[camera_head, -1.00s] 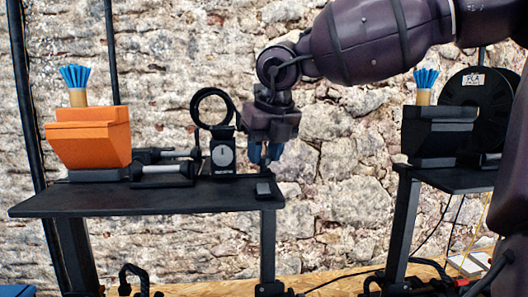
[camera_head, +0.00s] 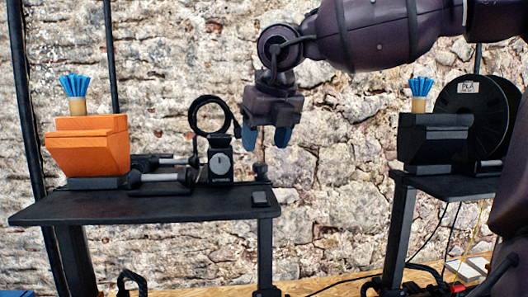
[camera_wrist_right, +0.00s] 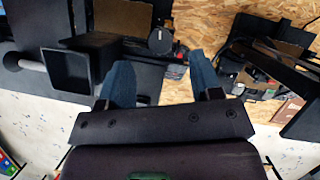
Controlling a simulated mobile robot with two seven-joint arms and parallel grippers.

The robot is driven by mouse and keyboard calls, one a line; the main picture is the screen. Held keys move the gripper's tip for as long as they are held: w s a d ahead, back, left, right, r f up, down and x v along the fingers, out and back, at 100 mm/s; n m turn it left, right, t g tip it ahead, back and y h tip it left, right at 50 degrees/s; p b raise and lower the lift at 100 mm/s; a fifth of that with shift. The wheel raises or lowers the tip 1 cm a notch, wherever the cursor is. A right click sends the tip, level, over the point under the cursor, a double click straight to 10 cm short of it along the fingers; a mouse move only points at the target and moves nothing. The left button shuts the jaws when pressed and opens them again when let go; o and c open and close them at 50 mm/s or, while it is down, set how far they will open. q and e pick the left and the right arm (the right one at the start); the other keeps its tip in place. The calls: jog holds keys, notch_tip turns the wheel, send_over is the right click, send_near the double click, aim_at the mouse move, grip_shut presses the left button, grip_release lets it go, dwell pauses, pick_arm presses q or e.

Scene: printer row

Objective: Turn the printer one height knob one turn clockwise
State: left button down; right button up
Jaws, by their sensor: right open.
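A small black knob (camera_head: 261,170) stands at the right rear edge of the left black table (camera_head: 130,207). In the right wrist view a round black knob top (camera_wrist_right: 160,41) shows between the finger lines, beyond the fingertips. My right gripper (camera_head: 266,138) points down, open and empty, above the small knob and apart from it. Its two blue fingers (camera_wrist_right: 160,75) also show in the wrist view with nothing between them. A black unit with a pale round dial (camera_head: 219,163) stands left of the knob. No label marks which is printer one. My left gripper is out of view.
An orange box (camera_head: 88,150) with blue bristles sits at the table's left. A black ring (camera_head: 210,97) stands behind the dial unit. A second table (camera_head: 455,184) at the right holds a black box (camera_head: 434,140) and a spool (camera_head: 480,110). Between the tables is a gap.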

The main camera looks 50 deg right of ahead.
jog(key=v, duration=0.6)
jog(key=shift+p, duration=0.3)
jog(key=shift+s+r, duration=0.1)
